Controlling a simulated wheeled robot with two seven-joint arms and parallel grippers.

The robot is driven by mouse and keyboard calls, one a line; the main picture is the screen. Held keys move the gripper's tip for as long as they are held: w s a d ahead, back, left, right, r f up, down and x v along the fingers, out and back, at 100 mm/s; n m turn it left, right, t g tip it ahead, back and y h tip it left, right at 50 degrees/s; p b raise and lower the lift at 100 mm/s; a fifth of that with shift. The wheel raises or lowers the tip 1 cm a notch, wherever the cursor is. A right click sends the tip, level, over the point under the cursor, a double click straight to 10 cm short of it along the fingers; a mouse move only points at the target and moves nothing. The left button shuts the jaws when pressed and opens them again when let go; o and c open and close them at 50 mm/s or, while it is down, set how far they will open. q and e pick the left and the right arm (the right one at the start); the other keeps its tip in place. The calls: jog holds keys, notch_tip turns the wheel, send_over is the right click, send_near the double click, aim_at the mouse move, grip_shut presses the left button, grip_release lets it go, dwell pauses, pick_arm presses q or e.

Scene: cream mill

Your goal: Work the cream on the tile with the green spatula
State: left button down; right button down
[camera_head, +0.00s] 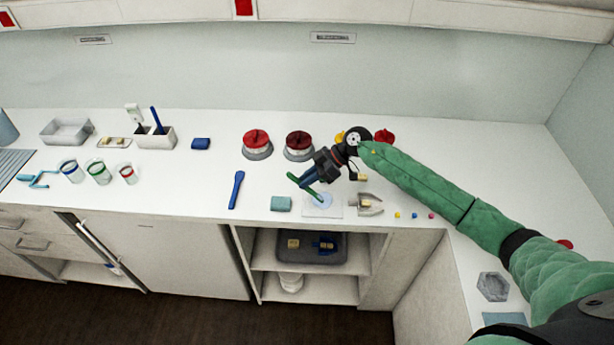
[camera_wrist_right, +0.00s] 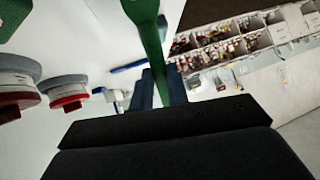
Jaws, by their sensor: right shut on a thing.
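My right gripper (camera_head: 312,175) is shut on the green spatula (camera_head: 308,192) and holds it over the pale tile (camera_head: 335,211). A light bluish patch of cream (camera_head: 321,200) lies on the left part of the tile. The spatula's lower end is close to the cream; I cannot tell if it touches. In the right wrist view the green spatula (camera_wrist_right: 149,40) stands between the two dark fingers (camera_wrist_right: 162,90). My left gripper does not show in either view.
A teal block (camera_head: 281,204) lies left of the tile and a metal scoop (camera_head: 369,205) right of it. A blue spatula (camera_head: 237,190) lies farther left. Red-lidded jars (camera_head: 257,144) stand behind. The counter's front edge is just below the tile.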

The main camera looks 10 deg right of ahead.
jog(key=shift+s, duration=0.2)
jog(key=shift+r, duration=0.15)
jog(key=shift+r, duration=2.85)
jog(key=shift+f, duration=0.1)
